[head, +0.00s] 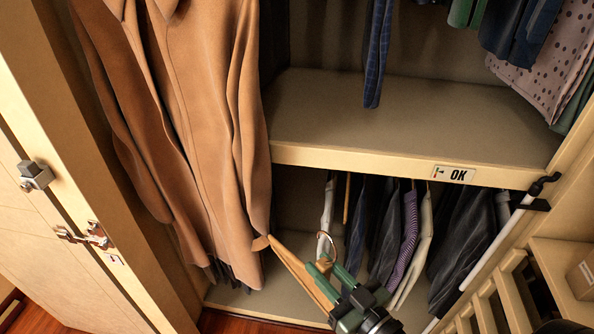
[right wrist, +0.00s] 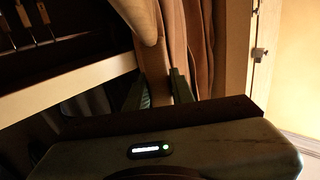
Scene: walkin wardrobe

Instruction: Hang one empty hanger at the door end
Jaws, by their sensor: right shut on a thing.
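A light wooden hanger (head: 293,264) is held in my right gripper (head: 330,273), whose green fingers are shut on it. In the right wrist view the hanger (right wrist: 154,78) runs between the two fingers (right wrist: 157,88). The open door (head: 60,240) with its metal handle is at the left. My left gripper is not in view.
Several dark, striped and white garments (head: 409,230) hang there, with a gap near the coat. Slatted wooden shelving (head: 510,290) stands at the lower right. More clothes (head: 540,80) hang above.

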